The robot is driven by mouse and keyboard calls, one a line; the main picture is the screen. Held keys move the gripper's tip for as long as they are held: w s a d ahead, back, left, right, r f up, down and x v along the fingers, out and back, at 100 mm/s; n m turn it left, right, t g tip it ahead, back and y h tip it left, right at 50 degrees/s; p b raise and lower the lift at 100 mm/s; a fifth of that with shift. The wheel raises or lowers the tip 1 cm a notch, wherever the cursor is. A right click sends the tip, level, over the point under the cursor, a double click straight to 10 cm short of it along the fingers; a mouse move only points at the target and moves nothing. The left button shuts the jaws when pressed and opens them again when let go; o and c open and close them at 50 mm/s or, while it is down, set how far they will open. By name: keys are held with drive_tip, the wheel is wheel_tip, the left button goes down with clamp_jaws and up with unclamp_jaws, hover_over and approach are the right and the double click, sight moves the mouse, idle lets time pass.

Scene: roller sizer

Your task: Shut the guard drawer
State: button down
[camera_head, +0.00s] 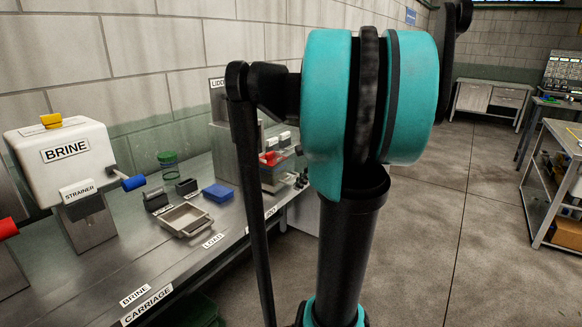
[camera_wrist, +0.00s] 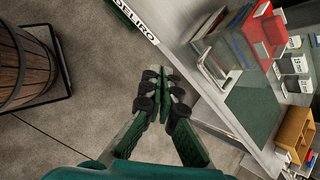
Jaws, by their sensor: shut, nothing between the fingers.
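No part in view can be surely told as the guard drawer. A machine with a red part stands on the bench; in the wrist view the red part (camera_wrist: 265,32) is at upper right, with thin upright plates (camera_wrist: 218,55) beside it. In the head view my arm partly hides this machine, and its red part (camera_head: 270,158) shows just left of the arm. My gripper (camera_wrist: 163,76) is shut and empty in the wrist view, over the floor beside the bench edge, apart from the machine. The head view does not show my fingers.
The metal bench (camera_head: 75,262) bears a white BRINE tank (camera_head: 60,155), a shallow tray (camera_head: 187,220), a blue block (camera_head: 218,192) and a green jar (camera_head: 168,168). A wooden barrel (camera_wrist: 28,65) stands opposite the bench. A shelf rack (camera_head: 550,185) is at right; floor between is clear.

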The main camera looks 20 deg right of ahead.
drive_tip(key=w+d+r+m+t+y, duration=0.1)
drive_tip(key=w+d+r+m+t, duration=0.15)
drive_tip(key=d+r+m, duration=0.5)
approach(284, 170)
drive_tip(key=d+f+x, duration=0.1)
drive_tip(key=x, duration=0.4)
drive_tip(key=shift+w+a+r+g, duration=0.1)
drive_tip(key=shift+w+a+g, duration=0.35)
drive_tip(key=shift+a, duration=0.05)
drive_tip(key=shift+w+a, duration=0.1)
drive_tip(key=w+a, duration=1)
drive_tip(key=w, duration=0.4)
drive_tip(key=shift+a, duration=0.15)
drive_tip(key=shift+w+r, duration=0.15)
